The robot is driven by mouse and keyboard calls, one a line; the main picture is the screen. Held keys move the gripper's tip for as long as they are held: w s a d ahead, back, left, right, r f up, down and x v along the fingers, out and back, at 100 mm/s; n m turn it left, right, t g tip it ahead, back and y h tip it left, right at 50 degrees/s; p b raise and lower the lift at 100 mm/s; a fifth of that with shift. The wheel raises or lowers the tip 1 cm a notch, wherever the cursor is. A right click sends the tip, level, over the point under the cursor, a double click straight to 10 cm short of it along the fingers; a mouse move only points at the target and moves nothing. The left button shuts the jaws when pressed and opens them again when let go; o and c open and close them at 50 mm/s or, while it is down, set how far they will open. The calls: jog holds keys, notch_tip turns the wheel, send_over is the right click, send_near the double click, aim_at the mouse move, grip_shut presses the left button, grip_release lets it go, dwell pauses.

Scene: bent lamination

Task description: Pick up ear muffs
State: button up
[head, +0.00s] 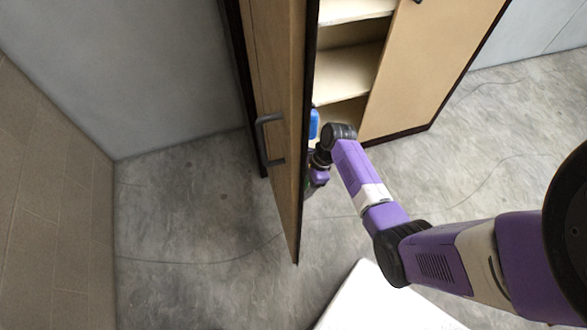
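No ear muffs can be made out for certain in the head view. A small blue thing (314,123) shows at the lower left of the cabinet opening, just above my arm's end; it is mostly hidden by the open door, and I cannot tell what it is. My arm reaches from the lower right to the open cabinet (347,84). The end of my arm is low, close behind the open door's edge. The fingers are hidden there, so I cannot see whether the gripper is open or shut or holds anything.
The open wooden door (283,110), with a dark handle (265,138), stands just left of my arm's end. The other door (428,65) is right of the shelves. A white surface (380,303) lies at the bottom. The grey floor (190,210) is clear at left.

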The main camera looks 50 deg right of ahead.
grip_shut()
jog(key=shift+r, duration=0.15)
dwell(0.4)
